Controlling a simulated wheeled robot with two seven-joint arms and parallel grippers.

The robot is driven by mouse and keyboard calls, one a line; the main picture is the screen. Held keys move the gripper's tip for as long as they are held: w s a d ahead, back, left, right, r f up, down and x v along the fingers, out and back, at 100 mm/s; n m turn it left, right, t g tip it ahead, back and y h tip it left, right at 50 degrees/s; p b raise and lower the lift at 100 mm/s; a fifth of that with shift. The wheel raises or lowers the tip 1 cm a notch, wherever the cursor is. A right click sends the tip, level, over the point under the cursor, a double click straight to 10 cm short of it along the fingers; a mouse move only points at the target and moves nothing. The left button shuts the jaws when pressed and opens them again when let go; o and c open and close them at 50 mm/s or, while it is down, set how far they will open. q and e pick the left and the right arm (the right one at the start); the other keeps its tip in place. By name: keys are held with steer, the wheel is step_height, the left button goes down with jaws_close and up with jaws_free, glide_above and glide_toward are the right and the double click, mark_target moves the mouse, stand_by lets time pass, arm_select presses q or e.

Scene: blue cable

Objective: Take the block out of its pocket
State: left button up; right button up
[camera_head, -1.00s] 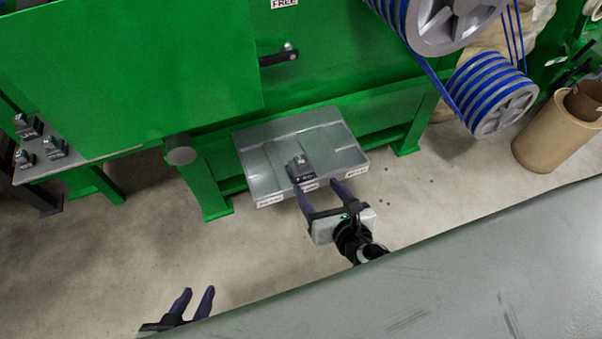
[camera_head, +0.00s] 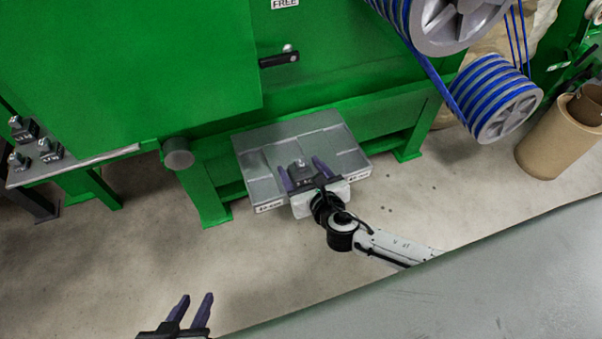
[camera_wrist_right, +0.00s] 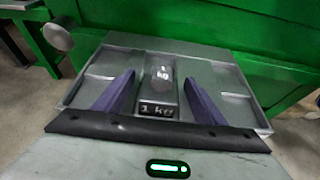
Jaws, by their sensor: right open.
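The block (camera_head: 299,168) is a small dark grey piece with a rounded knob on top. It sits in the middle pocket of a grey metal tray (camera_head: 345,139) fixed to the green machine. In the right wrist view the block (camera_wrist_right: 162,75) stands between my finger tips, with a "1 kg" label in front of it. My right gripper (camera_head: 303,170) is open, its two purple fingers on either side of the block; I cannot tell whether they touch it. My left gripper (camera_head: 191,309) is open and empty, low at the bottom left, away from the tray.
A round grey knob (camera_head: 177,153) sticks out left of the tray. Blue cable spools (camera_head: 494,97) and a brown cardboard tube (camera_head: 556,138) are at the right. A large grey surface (camera_head: 480,285) fills the bottom right.

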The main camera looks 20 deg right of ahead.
jaws_close()
steer(key=shift+w+r, duration=0.15)
steer(key=shift+r, duration=0.1)
